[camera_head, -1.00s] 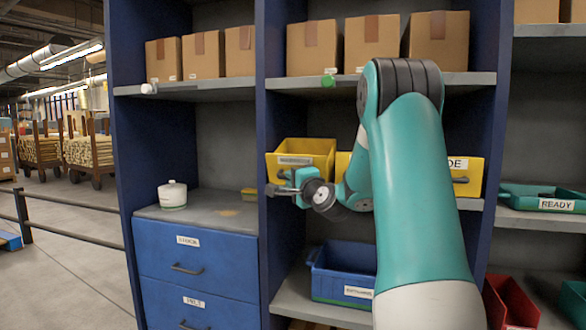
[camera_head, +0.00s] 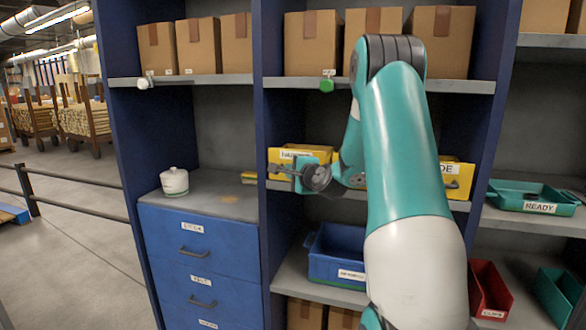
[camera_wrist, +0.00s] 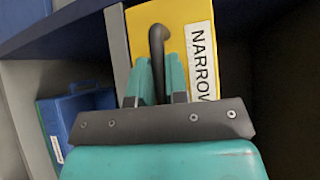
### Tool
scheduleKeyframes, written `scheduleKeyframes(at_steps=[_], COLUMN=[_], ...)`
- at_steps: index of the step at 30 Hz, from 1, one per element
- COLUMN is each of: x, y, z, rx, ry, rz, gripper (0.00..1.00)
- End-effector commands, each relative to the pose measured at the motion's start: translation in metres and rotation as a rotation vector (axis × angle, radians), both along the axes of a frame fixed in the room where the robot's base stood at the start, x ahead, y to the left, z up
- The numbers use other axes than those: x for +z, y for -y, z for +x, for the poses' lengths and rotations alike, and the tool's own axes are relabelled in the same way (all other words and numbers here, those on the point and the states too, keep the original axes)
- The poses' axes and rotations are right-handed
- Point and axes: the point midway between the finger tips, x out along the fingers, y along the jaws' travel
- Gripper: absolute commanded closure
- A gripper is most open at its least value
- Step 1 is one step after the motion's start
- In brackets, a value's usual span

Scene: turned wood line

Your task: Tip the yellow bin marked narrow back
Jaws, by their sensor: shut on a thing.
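The yellow bin marked NARROW (camera_head: 300,149) stands on the middle shelf at the left end of its bay. Its front label and dark bar handle (camera_wrist: 157,42) show close up in the wrist view, where the bin (camera_wrist: 138,22) fills the upper middle. My gripper (camera_head: 277,170) is at the bin's front. In the wrist view, my gripper's teal fingers (camera_wrist: 158,75) are shut on the handle, one on each side. In the head view little of the bin's inside shows, and my arm hides part of the shelf to its right.
A second yellow bin (camera_head: 458,178), its label ending in DE, is partly behind my arm. A blue bin (camera_head: 335,260) is on the shelf below. Cartons (camera_head: 310,42) stand above. A shelf upright (camera_head: 268,120) is close left of my gripper. A green READY tray (camera_head: 535,196) is at right.

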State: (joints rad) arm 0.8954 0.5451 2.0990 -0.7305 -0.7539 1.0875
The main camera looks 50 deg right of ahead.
Motion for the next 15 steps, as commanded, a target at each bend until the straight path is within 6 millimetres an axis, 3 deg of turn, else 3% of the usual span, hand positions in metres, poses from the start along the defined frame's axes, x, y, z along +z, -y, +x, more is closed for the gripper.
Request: scheduleKeyframes(at_steps=[7,8,10,15], x=[0.0012,0.0012,0.0012,0.0008], y=[0.0008,0.0008,0.0008,0.0006], z=[0.0003,0.0003,0.0003,0.0002], rx=[0.0,-0.001,-0.001,0.0], ry=[0.003,0.004,0.003,0.002], rz=[-0.003,-0.004,-0.003,-0.002], gripper=[1.0,0.79,0.62,0.6])
